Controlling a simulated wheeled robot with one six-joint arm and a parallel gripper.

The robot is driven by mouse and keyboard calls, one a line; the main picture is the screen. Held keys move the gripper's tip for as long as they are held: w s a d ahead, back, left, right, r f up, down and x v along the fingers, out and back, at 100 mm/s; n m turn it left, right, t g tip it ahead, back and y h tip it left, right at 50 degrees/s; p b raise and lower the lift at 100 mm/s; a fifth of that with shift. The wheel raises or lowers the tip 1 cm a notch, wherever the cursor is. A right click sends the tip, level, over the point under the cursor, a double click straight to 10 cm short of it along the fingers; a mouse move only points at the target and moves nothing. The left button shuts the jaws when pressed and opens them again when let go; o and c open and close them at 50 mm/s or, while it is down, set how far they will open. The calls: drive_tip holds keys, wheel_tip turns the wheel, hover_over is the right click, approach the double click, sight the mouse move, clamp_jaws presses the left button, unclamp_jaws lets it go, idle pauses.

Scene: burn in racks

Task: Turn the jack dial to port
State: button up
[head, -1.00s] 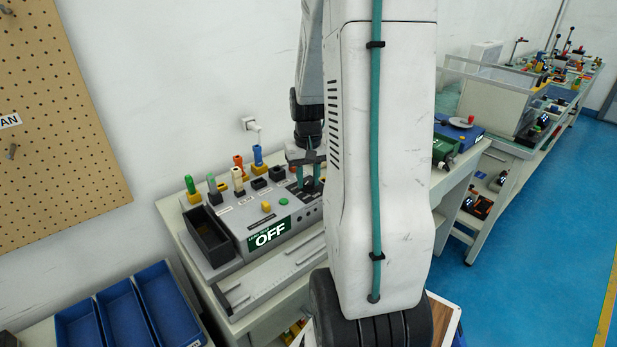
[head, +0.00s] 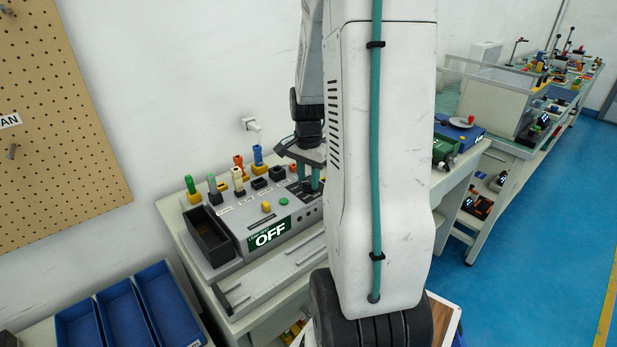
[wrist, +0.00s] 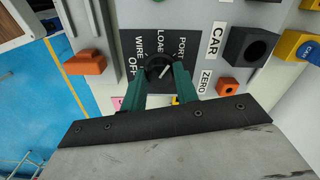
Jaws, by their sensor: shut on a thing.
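The jack dial (wrist: 158,68) is a round black knob on a dark plate marked OFF, WIRE, LOAD and PORT in the wrist view. A light pointer line on it is angled up and right, toward the PORT lettering. My gripper (wrist: 163,80) has its two teal fingers shut on the dial, one at each side. In the head view my gripper (head: 310,184) reaches down to the right end of the grey console (head: 228,218). There the dial is hidden by the fingers and my arm. The console's display (head: 269,235) reads OFF.
An orange block (wrist: 85,62) lies left of the dial plate. A black square socket (wrist: 248,46) and an orange button (wrist: 228,87) are to its right. Several coloured plugs stand along the console's back. A black open box (head: 211,237) is at its left end.

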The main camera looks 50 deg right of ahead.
sight(308, 181)
drive_tip(key=shift+m, duration=1.2)
drive_tip(key=o, duration=1)
drive_tip(key=shift+r, duration=0.1)
wheel_tip(308, 181, up, 8)
drive_tip(key=shift+f, duration=0.15)
